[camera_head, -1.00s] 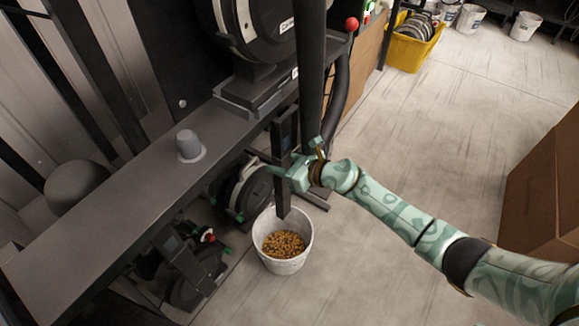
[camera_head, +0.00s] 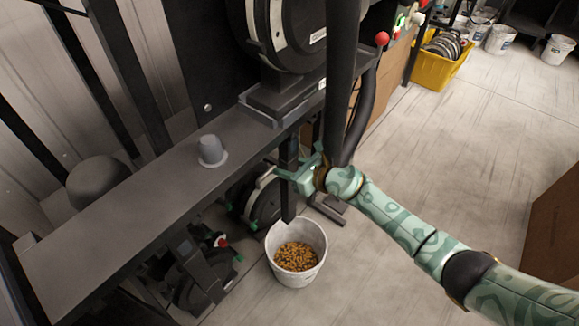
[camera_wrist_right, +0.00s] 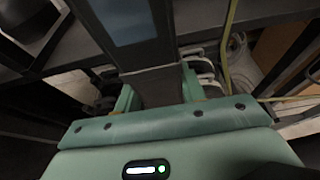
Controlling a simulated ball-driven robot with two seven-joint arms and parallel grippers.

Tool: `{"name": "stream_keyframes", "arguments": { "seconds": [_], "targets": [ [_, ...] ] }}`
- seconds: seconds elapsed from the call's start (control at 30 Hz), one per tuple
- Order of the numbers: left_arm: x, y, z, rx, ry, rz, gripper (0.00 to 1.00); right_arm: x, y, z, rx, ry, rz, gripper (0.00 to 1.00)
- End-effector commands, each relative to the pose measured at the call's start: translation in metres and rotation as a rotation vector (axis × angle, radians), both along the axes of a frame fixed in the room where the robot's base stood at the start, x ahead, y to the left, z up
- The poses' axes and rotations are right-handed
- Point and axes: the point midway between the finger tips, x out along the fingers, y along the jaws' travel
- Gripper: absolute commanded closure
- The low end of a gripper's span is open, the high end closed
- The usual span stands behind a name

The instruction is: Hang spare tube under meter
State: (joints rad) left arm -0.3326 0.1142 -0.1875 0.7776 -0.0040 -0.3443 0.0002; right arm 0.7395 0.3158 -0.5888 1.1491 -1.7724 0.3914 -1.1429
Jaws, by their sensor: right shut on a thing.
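My right gripper (camera_head: 296,178) is shut on a long dark spare tube (camera_head: 288,205), which hangs nearly upright. The tube's lower end shows just over the far rim of the white bucket in the head view. In the right wrist view the tube (camera_wrist_right: 155,85) runs up between the green fingers (camera_wrist_right: 158,95) and carries a blue-grey panel. A large round black-and-white meter (camera_head: 290,30) is mounted above the grey beam. The tube's top is beside the beam's edge, below the meter in the picture; I cannot tell whether they touch. My left gripper is not in view.
A white bucket (camera_head: 322,240) holding orange-brown seed stands on the floor. A grey beam (camera_head: 120,215) carries a small grey cup (camera_head: 211,150). A thick black hose (camera_head: 362,115) hangs just behind my right gripper. Open floor (camera_head: 440,150) lies to the right.

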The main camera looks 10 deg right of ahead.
Motion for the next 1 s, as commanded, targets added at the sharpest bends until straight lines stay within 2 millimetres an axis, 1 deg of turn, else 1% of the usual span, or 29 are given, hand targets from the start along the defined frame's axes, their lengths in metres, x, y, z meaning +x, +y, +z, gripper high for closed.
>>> {"name": "stream_keyframes", "arguments": {
  "seconds": [0.43,1.0],
  "targets": [
    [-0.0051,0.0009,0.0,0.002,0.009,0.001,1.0,0.0012,0.0005,0.0002,0.0,-0.001,-0.001,0.9],
    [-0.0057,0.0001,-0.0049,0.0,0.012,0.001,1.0,0.0012,0.0007,-0.0084,0.001,-0.002,0.0,0.9]
  ]
}}
